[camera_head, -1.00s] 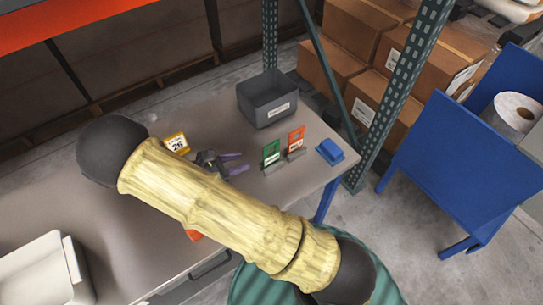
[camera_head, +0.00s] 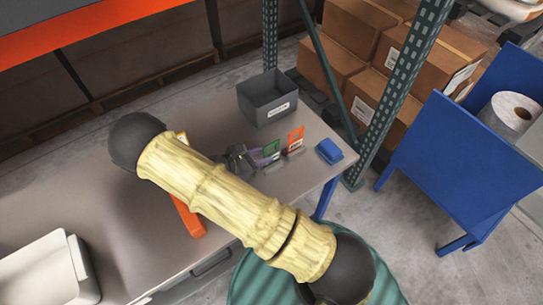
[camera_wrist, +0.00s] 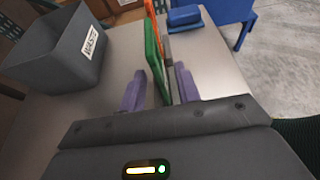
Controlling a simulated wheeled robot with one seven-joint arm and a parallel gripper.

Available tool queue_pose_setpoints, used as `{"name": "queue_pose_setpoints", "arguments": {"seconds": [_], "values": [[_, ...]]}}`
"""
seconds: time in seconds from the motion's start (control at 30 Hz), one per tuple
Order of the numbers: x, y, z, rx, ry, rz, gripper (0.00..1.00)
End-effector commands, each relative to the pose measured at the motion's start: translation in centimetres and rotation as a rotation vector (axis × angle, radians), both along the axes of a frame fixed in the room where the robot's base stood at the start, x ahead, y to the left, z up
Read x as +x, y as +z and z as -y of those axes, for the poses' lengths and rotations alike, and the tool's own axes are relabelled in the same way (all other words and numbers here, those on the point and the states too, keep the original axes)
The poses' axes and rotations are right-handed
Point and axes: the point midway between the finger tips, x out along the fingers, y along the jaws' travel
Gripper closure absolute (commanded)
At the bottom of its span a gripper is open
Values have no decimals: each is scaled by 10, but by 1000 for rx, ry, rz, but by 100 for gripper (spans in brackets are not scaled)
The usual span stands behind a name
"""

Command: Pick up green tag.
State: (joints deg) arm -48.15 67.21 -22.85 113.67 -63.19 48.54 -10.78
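The green tag (camera_head: 271,147) stands upright in a small grey holder on the grey table. In the wrist view the green tag (camera_wrist: 154,58) is seen nearly edge-on. My gripper (camera_head: 266,158) is at the tag, and in the wrist view its two purple fingers (camera_wrist: 160,88) are spread on either side of the tag's near end. Gaps show between the fingers and the tag, so the gripper is open and holds nothing. In the head view the fingers and arm partly cover the tag's lower part and its holder.
An orange tag (camera_head: 296,137) stands in its own holder just beyond the green one. A blue block (camera_head: 329,151) lies near the table's right end. A grey bin (camera_head: 268,98), labelled waste, stands behind. A green rack post (camera_head: 400,90) rises past the table.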

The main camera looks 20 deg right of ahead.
Motion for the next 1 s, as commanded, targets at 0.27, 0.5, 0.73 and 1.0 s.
{"name": "queue_pose_setpoints", "arguments": {"seconds": [0.27, 0.5, 0.73, 1.0], "values": [[11, -17, 31, -4, -2, -2, 67], [14, -22, 39, 0, -1, -1, 67], [14, -22, 39, 0, -1, -1, 67], [14, -22, 39, 0, -1, -1, 85]]}}
